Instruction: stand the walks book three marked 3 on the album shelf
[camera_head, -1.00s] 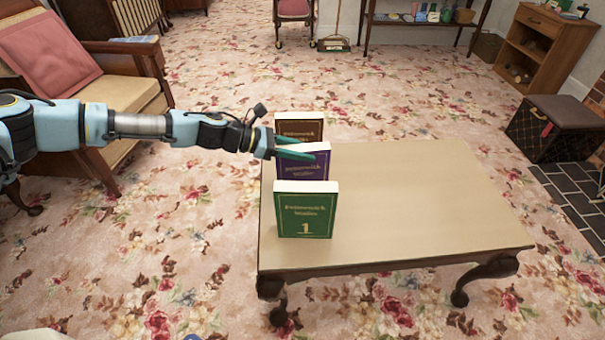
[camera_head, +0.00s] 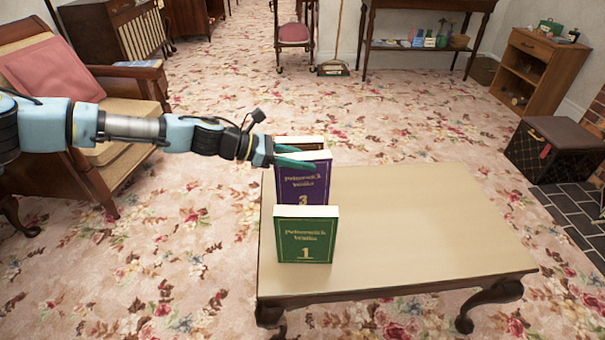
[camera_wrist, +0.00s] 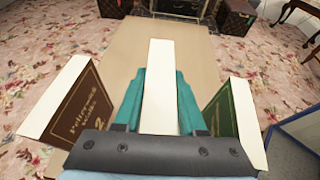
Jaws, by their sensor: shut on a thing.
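The purple walks book marked 3 (camera_head: 303,183) is upright over the left end of the low table, between two other books. My gripper (camera_head: 293,158) is shut on its top part, teal fingers on both sides. In the wrist view the white page edge of this book (camera_wrist: 161,75) shows between the fingers. It looks raised off the tabletop, though its bottom is hidden by the green book. I cannot tell for sure which piece of furniture is the album shelf.
A green book marked 1 (camera_head: 305,238) stands in front; a brown book marked 2 (camera_wrist: 83,110) stands behind. The low table (camera_head: 430,220) is bare to the right. A dark side table with a stocked lower shelf (camera_head: 400,45) and a wooden cabinet (camera_head: 535,70) stand farther back.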

